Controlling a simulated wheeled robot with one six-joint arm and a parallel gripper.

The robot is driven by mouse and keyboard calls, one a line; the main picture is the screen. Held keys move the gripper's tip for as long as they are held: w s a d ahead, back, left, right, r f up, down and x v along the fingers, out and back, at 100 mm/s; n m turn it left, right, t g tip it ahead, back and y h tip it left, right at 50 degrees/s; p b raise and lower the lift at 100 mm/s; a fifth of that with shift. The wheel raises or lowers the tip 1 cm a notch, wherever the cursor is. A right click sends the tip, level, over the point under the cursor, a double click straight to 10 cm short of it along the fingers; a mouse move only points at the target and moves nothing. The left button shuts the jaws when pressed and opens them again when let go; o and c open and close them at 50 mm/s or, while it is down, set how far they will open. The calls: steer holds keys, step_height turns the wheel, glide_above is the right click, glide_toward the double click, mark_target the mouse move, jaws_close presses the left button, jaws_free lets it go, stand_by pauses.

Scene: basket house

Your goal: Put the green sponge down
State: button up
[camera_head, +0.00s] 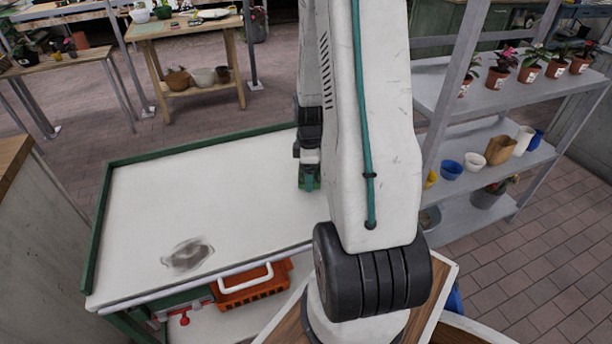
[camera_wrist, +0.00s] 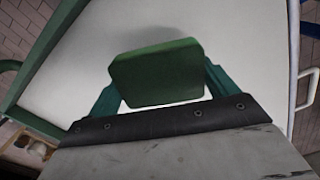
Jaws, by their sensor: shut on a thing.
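The green sponge (camera_wrist: 157,72) is a flat block with rounded corners, held between the fingers of my gripper in the wrist view. My gripper (camera_head: 309,180) shows in the head view over the right part of the white tabletop (camera_head: 200,200), partly hidden by my arm. The gripper is shut on the sponge. A shadow lies on the white surface just beyond the sponge in the wrist view. I cannot tell whether the sponge touches the tabletop.
The table has a raised green rim (camera_head: 100,230). A grey stain or object (camera_head: 187,254) lies near its front left. An orange crate (camera_head: 252,287) sits below the front edge. A grey shelf (camera_head: 490,95) with pots stands on the right. The tabletop's middle is clear.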

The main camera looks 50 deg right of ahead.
steer(key=f, duration=0.3)
steer(key=shift+w+d+f, duration=0.3)
steer(key=shift+w+d, duration=0.1)
steer(key=shift+f, duration=0.1)
